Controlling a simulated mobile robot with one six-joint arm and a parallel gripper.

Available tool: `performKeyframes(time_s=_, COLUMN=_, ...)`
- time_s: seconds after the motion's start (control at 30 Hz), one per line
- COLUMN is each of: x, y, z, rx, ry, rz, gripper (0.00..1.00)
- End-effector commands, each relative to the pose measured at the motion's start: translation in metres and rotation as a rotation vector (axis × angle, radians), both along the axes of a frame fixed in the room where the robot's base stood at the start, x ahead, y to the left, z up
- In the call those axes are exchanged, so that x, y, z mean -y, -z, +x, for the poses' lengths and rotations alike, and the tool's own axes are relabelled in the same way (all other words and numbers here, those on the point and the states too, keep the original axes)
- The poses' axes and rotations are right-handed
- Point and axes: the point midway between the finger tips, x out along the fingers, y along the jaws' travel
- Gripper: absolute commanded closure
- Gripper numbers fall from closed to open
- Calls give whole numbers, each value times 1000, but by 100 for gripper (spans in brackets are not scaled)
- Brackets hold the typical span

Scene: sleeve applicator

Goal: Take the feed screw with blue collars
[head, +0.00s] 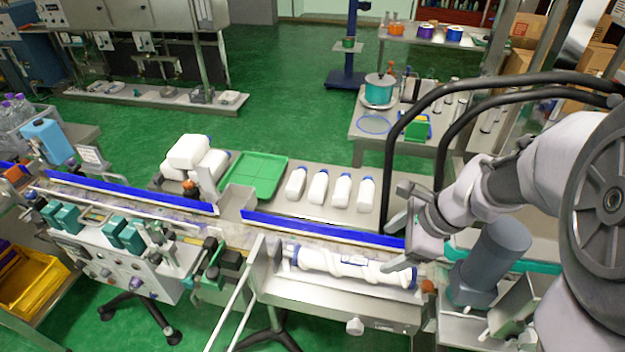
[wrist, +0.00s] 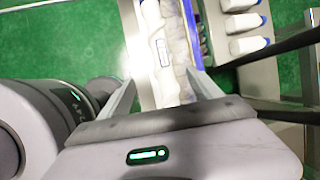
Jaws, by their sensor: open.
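The feed screw with blue collars (head: 335,264) is white and spiral, with a blue collar at each end and a small label on its body. It lies lengthwise in a steel trough at the front of the conveyor in the head view. My gripper (head: 388,248) is open and empty near the screw's right end; the exact gap between them is hard to tell. In the wrist view the screw (wrist: 168,75) runs away ahead between the two spread fingers of my gripper (wrist: 163,82). The screw's nearest end is partly hidden there by the gripper body.
A blue guide rail (head: 325,230) runs close behind the screw. Several white bottles (head: 318,187) stand or lie on the steel table behind it, beside a green tray (head: 254,174). A grey cylinder (head: 497,255) stands right of the trough. An orange knob (head: 428,286) is at the trough's right end.

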Motion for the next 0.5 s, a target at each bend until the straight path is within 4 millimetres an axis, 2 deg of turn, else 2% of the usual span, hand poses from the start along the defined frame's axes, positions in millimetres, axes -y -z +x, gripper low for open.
performKeyframes(time_s=0.03, x=-4, y=18, z=3, rx=-4, ry=-2, rz=1, gripper=26)
performKeyframes(time_s=0.1, x=-12, y=40, z=8, rx=-4, ry=-6, rz=0, gripper=26)
performKeyframes(time_s=0.23, x=-24, y=76, z=20, rx=-4, ry=-8, rz=-2, gripper=26)
performKeyframes(time_s=0.33, x=-31, y=95, z=27, rx=-2, ry=-8, rz=-2, gripper=26)
performKeyframes(time_s=0.5, x=-36, y=108, z=32, rx=0, ry=-8, rz=-3, gripper=26)
